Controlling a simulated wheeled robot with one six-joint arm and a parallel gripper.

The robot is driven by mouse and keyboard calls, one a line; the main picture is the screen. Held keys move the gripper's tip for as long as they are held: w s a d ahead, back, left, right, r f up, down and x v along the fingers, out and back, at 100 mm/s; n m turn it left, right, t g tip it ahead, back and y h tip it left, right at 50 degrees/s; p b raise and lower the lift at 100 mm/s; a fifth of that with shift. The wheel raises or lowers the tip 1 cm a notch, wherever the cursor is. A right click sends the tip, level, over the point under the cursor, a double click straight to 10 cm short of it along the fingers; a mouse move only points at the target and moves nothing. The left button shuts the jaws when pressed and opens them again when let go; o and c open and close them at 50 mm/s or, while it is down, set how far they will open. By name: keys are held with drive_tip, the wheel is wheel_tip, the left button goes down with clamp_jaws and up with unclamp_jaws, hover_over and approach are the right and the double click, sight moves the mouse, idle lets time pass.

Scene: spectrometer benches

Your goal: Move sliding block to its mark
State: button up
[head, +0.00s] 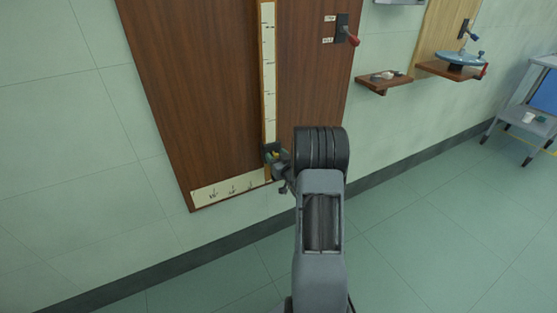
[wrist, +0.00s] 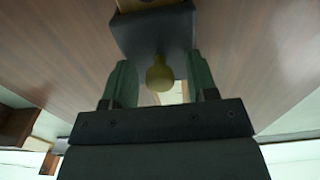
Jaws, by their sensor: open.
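The sliding block (head: 271,149) is a small dark block low on a pale vertical scale strip (head: 268,70) on a brown wooden board. In the wrist view the dark block (wrist: 153,32) fills the top middle, and a yellowish round knob (wrist: 159,74) sticks out of it towards me. My gripper (wrist: 160,84) is open, with one green finger on each side of the knob and gaps between. In the head view my gripper (head: 281,168) is at the block, partly hidden by my arm. I cannot make out which line is the mark.
A pale label strip (head: 215,192) with small signs runs along the board's (head: 200,80) bottom edge. A red-handled lever (head: 347,32) sits at its upper right. Two small wall shelves, one with a blue round device (head: 461,59), and a grey cart (head: 520,118) stand to the right. Floor is clear.

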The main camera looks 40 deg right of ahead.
drive_tip(key=s+a+p, duration=0.1)
drive_tip(key=s+a, duration=0.1)
drive_tip(key=s, duration=1.1)
drive_tip(key=shift+s+p, duration=0.3)
drive_tip(key=shift+s, duration=0.05)
